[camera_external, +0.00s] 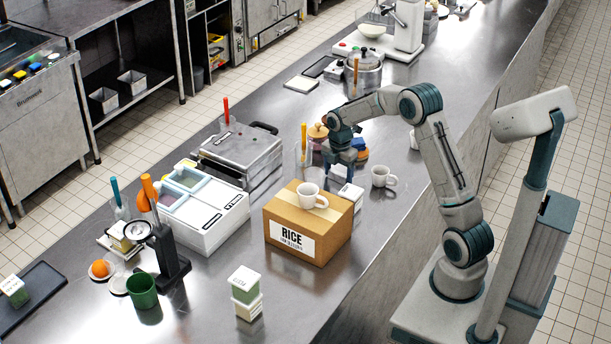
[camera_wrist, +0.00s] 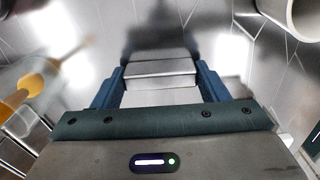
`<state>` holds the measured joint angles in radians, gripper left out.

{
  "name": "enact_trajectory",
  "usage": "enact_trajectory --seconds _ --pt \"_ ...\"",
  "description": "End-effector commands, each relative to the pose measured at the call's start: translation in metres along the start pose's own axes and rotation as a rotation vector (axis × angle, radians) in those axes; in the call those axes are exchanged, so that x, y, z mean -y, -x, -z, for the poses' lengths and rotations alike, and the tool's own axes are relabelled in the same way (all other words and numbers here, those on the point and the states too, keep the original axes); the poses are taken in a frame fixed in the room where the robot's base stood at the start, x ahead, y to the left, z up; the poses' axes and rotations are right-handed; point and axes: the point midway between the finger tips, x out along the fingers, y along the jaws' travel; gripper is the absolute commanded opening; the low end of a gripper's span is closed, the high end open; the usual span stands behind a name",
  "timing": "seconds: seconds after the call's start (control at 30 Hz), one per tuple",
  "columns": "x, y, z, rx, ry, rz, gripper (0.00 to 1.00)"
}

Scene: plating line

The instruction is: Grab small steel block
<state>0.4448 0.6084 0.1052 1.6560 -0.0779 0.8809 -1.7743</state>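A small grey steel block (camera_wrist: 160,70) lies between the fingers of my gripper (camera_wrist: 161,76) in the wrist view. Its sides come up close to the inner faces of both blue fingers. I cannot tell whether the fingers press on it or only stand around it. In the external view my gripper (camera_external: 340,172) points down over the counter, behind the rice box. The block is not clearly visible there, hidden by the fingers and nearby items.
The rice box (camera_external: 325,237) with a white mug (camera_external: 311,195) on top stands in front of my gripper. Another white mug (camera_external: 383,176) stands to its right. A clear holder with an orange-handled tool (camera_external: 303,150) stands to its left.

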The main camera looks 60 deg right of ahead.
Motion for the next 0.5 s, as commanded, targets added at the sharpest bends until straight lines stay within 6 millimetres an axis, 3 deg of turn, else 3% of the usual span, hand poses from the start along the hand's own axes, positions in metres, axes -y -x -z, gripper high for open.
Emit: enact_trajectory --seconds 0.03,0.1,0.5 --pt "0.0 0.0001 0.0001 0.0 0.0 0.0 0.49" --pt "0.0 0.0002 0.0001 0.0 0.0 0.0 0.33" --pt "-0.0009 0.0085 -0.0001 0.001 0.0 -0.003 0.33"
